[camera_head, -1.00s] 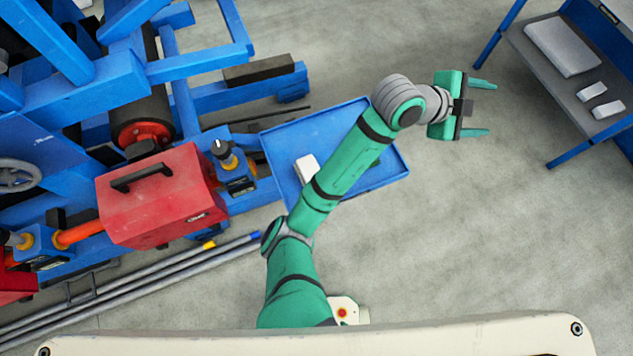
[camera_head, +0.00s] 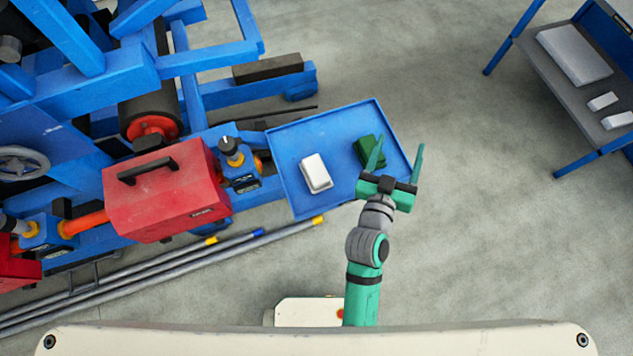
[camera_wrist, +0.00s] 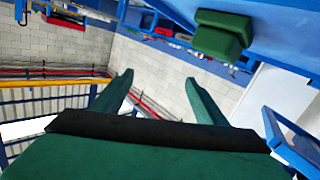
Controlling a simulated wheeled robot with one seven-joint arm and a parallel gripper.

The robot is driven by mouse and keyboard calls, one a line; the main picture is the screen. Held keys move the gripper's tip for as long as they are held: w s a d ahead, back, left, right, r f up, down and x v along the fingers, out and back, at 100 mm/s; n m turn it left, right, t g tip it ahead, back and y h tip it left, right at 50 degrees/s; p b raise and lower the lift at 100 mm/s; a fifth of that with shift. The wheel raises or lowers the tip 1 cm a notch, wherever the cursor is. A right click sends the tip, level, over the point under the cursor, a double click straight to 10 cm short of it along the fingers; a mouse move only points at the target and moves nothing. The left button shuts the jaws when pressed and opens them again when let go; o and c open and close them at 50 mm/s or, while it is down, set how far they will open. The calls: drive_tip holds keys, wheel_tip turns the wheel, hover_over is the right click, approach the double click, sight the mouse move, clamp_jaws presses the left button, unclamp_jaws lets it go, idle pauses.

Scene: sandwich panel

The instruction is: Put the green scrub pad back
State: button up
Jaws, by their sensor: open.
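The green scrub pad (camera_head: 369,150) lies on the right part of a blue tray (camera_head: 286,178). It appears as a dark green block (camera_wrist: 218,35) at the top right of the wrist view. My gripper (camera_head: 398,145) is open and empty, its fingers pointing away from my body at the tray's right edge. The left finger overlaps the pad's right side in the head view; I cannot tell whether they touch. In the wrist view the fingers (camera_wrist: 157,85) are apart from the pad.
A white block (camera_head: 316,173) lies on the tray left of the pad. A red box (camera_head: 165,194) and blue machine frame stand to the left. A grey-topped bench (camera_head: 560,95) with several pale objects is at the upper right. Open floor lies between tray and bench.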

drive_tip(key=s+a+f+n+y, duration=0.1)
drive_tip(key=s+a+f+y, duration=0.1)
drive_tip(key=s+a, duration=0.8)
drive_tip(key=s+a+f+n+y, duration=0.1)
drive_tip(key=s+a+y, duration=0.3)
drive_tip(key=s+a, duration=0.6)
drive_tip(key=s+f, duration=0.1)
drive_tip(key=s, duration=0.3)
drive_tip(key=shift+y, duration=0.3)
